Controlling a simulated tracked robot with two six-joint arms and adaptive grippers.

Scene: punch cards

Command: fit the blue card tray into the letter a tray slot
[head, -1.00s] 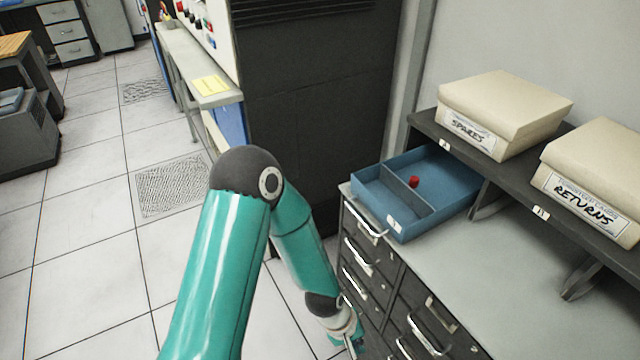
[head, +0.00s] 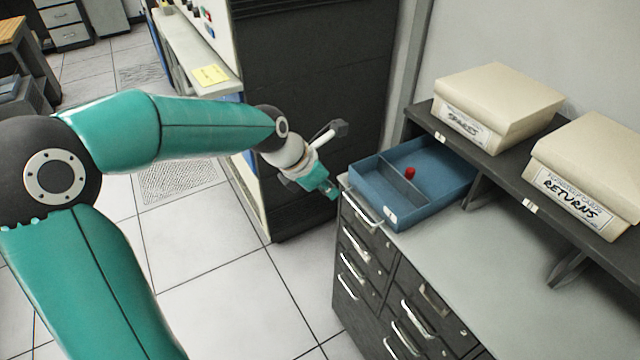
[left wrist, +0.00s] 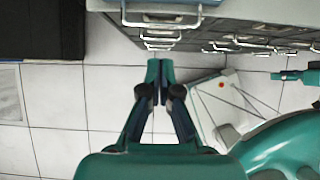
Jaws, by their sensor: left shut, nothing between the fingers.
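The blue card tray (head: 424,201) sits on the grey cabinet top at its left end. Its back part goes under the dark shelf, below a small white label (head: 440,137) on the shelf edge. A divider splits it into two compartments, and a small red object (head: 410,172) is in it. Its front wall bears a white tag. My left gripper (head: 332,192) is to the left of the tray, just off the cabinet's corner, apart from the tray. In the left wrist view its fingers (left wrist: 159,72) are shut and empty.
Boxes labelled SPARES (head: 497,105) and RETURNS (head: 590,170) stand on the dark shelf (head: 480,168). Shelf brackets stand on the cabinet top (head: 480,270), which is otherwise clear right of the tray. Drawer handles (head: 360,212) stick out of the cabinet front. A dark machine cabinet stands behind.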

